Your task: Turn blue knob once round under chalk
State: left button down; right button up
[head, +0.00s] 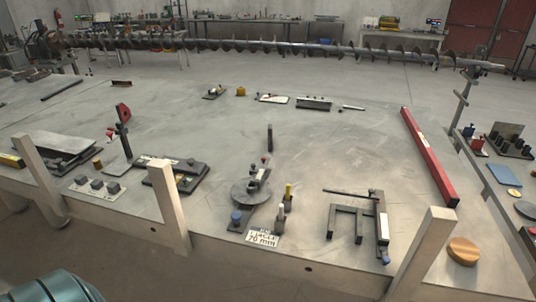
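A blue knob (236,216) sits at the near-left end of a small dark fixture near the table's front edge. Behind it, the fixture carries a round grey disc (250,194), with a dark clamp-like part over its far side. A pale upright stick (281,212) and a yellow upright stick (288,190) stand in dark holders just right of the disc. I cannot tell which of these, if either, is the chalk. A white label (262,238) in front appears to read "CIRCLE 70 mm". Neither of my grippers is in view.
Right of the fixture lies a dark frame-like tool (358,222) with another small blue end. A red beam (428,155) lies along the table's right side. Beige posts (167,202) and (425,248) rise at the front edge. The middle of the grey table (340,150) is mostly clear.

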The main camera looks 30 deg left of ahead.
aim_at(236, 216)
jog(key=i+j+u, duration=0.1)
jog(key=u, duration=1)
jog(key=l+u, duration=0.15)
jog(key=l, duration=0.2)
jog(key=k+l+u, duration=0.2)
jog(key=l, duration=0.15)
jog(key=l+u, duration=0.15)
jog(key=l, duration=0.2)
